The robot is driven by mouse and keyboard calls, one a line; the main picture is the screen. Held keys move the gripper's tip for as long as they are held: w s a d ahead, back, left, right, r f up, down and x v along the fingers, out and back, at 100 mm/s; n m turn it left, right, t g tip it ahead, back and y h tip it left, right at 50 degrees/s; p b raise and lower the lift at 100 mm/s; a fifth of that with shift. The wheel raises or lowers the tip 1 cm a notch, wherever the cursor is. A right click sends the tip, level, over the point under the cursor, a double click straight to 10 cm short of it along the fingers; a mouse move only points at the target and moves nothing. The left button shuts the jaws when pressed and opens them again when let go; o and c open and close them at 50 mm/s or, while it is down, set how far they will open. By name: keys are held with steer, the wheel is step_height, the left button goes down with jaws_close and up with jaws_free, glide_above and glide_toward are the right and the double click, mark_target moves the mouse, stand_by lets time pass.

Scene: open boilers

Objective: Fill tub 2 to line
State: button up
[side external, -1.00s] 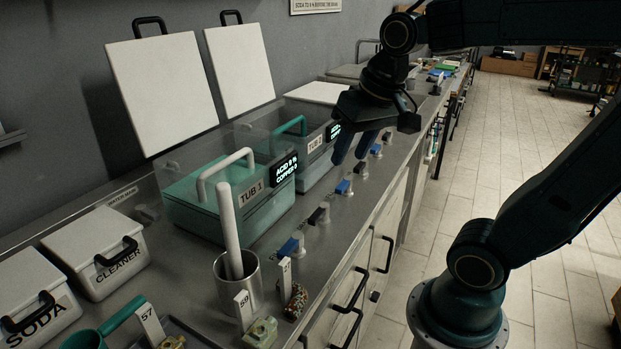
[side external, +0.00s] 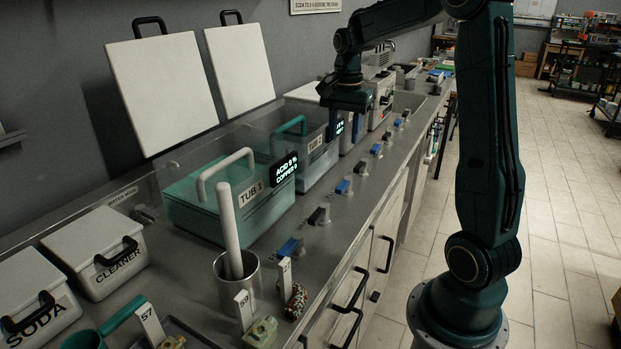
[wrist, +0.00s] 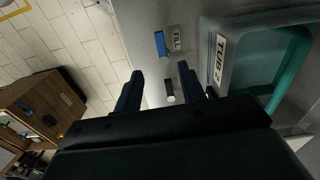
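Tub 2 (wrist: 219,57) shows its label and teal interior at the right of the wrist view. In the side view tub 2 (side external: 316,143) stands behind tub 1, with clear walls and a green handle inside. A blue valve handle (wrist: 160,44) beside a FILL label (wrist: 177,39) lies ahead of my fingers in the wrist view. A dark knob (wrist: 170,92) shows between them. My gripper (wrist: 160,70) is open and empty. In the side view my gripper (side external: 333,122) is over the far end of tub 2, its fingers mostly hidden. I cannot make out the fill line.
Tub 1 (side external: 251,191) with green contents stands nearer. A row of blue and black valve handles (side external: 343,187) runs along the bench front. Two white lids (side external: 161,90) lean on the wall. A steel cup (side external: 238,285) holds a white rod.

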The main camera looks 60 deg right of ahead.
mark_target(342, 185)
steer(key=shift+d+f, duration=0.2)
steer(key=shift+d, duration=0.2)
steer(key=shift+f, duration=0.15)
step_height(342, 185, down, 14)
steer(key=shift+r, duration=0.2)
stand_by(0.4)
jaws_close()
